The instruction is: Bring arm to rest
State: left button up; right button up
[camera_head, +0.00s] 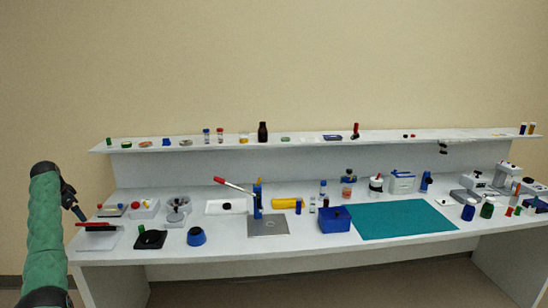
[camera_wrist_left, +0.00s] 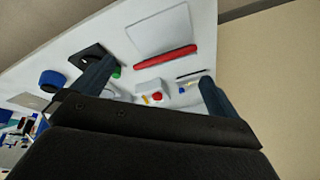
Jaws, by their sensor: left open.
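My left arm (camera_head: 45,225) in its green sleeve stands upright at the left edge of the head view. My left gripper (camera_head: 80,214) is at its top, pointing down and right, just left of the bench's left end. It is open, and nothing shows between its fingers. In the left wrist view the two dark fingers (camera_wrist_left: 155,88) are spread apart, with the bench top beyond them. My right gripper is in neither view.
The white bench (camera_head: 280,255) carries a red-handled item (camera_head: 97,227), a black dish (camera_head: 150,239), a blue pot (camera_head: 196,236), a blue box (camera_head: 335,219) and a teal mat (camera_head: 405,219). A shelf (camera_head: 300,142) with small vessels runs behind. The floor in front looks clear.

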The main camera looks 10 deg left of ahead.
pick_arm(q)
jog(key=s+d+f+g+y, duration=0.1)
jog(key=s+d+f+y, duration=0.15)
jog(key=s+f, duration=0.7)
jog(key=s+d+f+y, duration=0.1)
jog(key=s+d+f, duration=0.2)
jog(key=f, duration=1.4)
jog(key=s+d+f+g+y, duration=0.15)
jog(key=s+f, duration=0.45)
jog(key=f, duration=0.8)
jog(key=s+d+f, duration=0.7)
jog(key=s+f, duration=0.1)
jog(key=s, duration=0.4)
jog(key=s+d+f+m+h, duration=0.1)
jog(key=s+d+f, duration=0.7)
jog(key=s, duration=0.4)
jog(key=s+d+f, duration=0.6)
jog(key=s+f, duration=0.3)
jog(key=s, duration=0.3)
jog(key=s+d+f+n+h, duration=0.1)
jog(key=d+f+h, duration=0.1)
jog(key=d, duration=1.8)
jog(key=s+d+f+n+h, duration=0.2)
jog(key=d+f+h, duration=0.1)
jog(key=d, duration=1.7)
jog(key=shift+f, duration=0.9)
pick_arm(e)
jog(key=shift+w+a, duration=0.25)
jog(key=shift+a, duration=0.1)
